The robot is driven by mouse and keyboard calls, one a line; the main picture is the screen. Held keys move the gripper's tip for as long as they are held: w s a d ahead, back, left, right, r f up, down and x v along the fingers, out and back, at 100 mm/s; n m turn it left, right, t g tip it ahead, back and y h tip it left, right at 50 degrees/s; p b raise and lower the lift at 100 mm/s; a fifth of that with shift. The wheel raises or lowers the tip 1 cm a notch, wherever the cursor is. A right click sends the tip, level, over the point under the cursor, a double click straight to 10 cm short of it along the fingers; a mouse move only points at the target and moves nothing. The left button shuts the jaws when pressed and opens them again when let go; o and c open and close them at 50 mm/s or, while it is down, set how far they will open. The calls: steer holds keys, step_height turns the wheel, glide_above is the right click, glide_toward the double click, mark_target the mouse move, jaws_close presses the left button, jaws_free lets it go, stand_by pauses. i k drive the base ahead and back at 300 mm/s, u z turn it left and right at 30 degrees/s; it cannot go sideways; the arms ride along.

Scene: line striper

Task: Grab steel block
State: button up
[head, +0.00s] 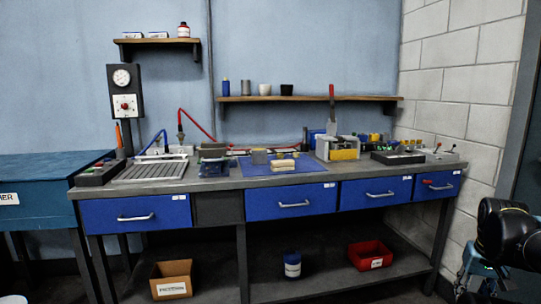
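A small grey block (259,156), which looks like the steel block, stands on the blue mat (252,172) in the middle of the workbench. A pale, cream-coloured stack (284,164) is just to its right on the same mat. A black part of my arm shows at the right edge of the head view, far from the block and in front of the bench's right end. I cannot make out my gripper's fingers in this view.
The bench (232,183) also carries a grey slatted tray (151,170), a dark blue-grey device (213,160) left of the mat and a grey-and-yellow fixture (341,148) right of it. Blue drawers (290,202) are shut below. A red bin (371,256) sits on the lower shelf.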

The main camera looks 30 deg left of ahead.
mark_target(259, 156)
steer(key=i, duration=0.75)
steer(key=u, duration=1.15)
